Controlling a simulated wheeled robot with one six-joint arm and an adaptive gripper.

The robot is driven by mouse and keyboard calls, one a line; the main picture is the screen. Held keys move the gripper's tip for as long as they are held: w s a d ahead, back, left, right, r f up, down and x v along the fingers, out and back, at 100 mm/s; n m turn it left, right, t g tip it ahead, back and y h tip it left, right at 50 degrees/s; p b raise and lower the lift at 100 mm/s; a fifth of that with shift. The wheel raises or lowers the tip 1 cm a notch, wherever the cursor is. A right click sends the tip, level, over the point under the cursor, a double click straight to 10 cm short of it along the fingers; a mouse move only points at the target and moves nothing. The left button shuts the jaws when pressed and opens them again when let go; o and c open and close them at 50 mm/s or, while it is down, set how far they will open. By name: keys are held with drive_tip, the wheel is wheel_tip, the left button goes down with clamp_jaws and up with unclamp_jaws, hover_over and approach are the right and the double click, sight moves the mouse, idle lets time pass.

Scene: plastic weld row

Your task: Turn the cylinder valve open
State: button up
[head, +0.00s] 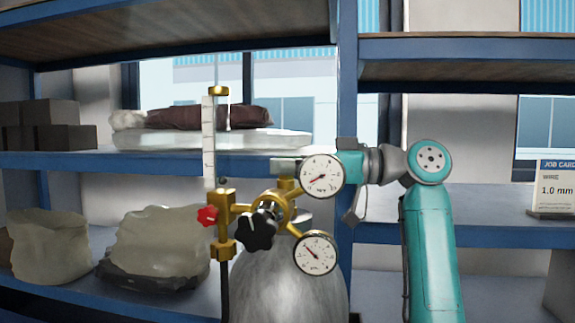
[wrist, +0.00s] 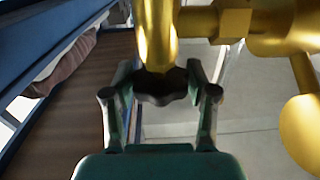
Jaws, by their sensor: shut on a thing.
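The grey gas cylinder (head: 290,285) stands upright at the bottom middle of the head view, with the brass regulator (head: 262,205) at its top. In the wrist view, the cylinder valve's dark lobed handwheel (wrist: 162,90) sits at the end of a brass stem (wrist: 158,35). My gripper (wrist: 160,74) is shut on this handwheel, one finger on each side. In the head view the upper gauge (head: 321,176) hides much of my gripper, and I cannot make out the handwheel there.
A lower gauge (head: 315,254), a black knob (head: 257,229), a red knob (head: 208,215) and a clear flow tube (head: 209,140) crowd the regulator. Blue-edged shelves (head: 170,160) stand behind with sacks (head: 160,245) and boxes (head: 50,125). A job card (head: 554,188) stands at right.

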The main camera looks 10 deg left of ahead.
drive_tip(key=shift+n+g+h, duration=0.3)
drive_tip(key=shift+n+g, duration=1.2)
drive_tip(key=shift+g, duration=1.1)
drive_tip(key=o, duration=1.2)
drive_tip(key=shift+c, duration=0.2)
drive_tip(key=shift+w+d, duration=0.1)
drive_tip(key=v, duration=1.2)
